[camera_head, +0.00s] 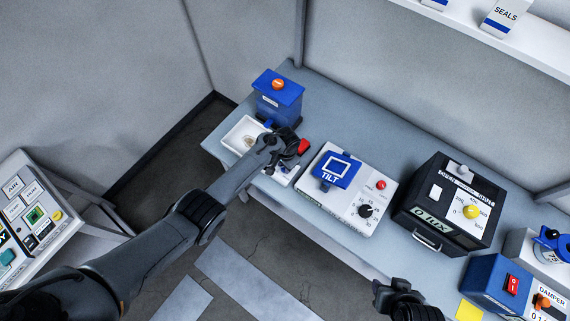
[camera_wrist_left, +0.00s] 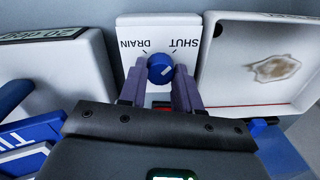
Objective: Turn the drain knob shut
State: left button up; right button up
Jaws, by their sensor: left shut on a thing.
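The blue drain knob (camera_wrist_left: 161,68) sits on a small white panel (camera_wrist_left: 158,27) in the left wrist view. The panel reads DRAIN on the left and SHUT on the right, upside down. The knob has a pale pointer line, too small to read surely. My left gripper (camera_wrist_left: 160,80) is shut on the knob, one finger on each side. In the head view my left gripper (camera_head: 288,165) is at the bench's left end and hides the knob. My right gripper (camera_head: 400,290) is low at the right, away from the knob; its fingers are unclear.
A white tray (camera_head: 233,139) with a brown stain lies beside the drain panel, with a blue box (camera_head: 278,97) with an orange knob behind. The white TILT unit (camera_head: 350,207) stands close on the other side. The black lux box (camera_head: 440,213) is further right.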

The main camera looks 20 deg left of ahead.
dwell(0.4)
pick_arm(q)
jog(key=o, duration=1.1)
jog(key=shift+c, duration=0.2)
jog(key=shift+r+p, duration=0.35)
jog(key=shift+r, duration=0.3)
notch_tip(320, 180, up, 10)
jog(key=p, duration=0.2)
jog(key=shift+s+d+f, duration=0.15)
jog(key=shift+d+f, duration=0.05)
jog(key=shift+f, duration=0.05)
jog(key=shift+f, duration=0.1)
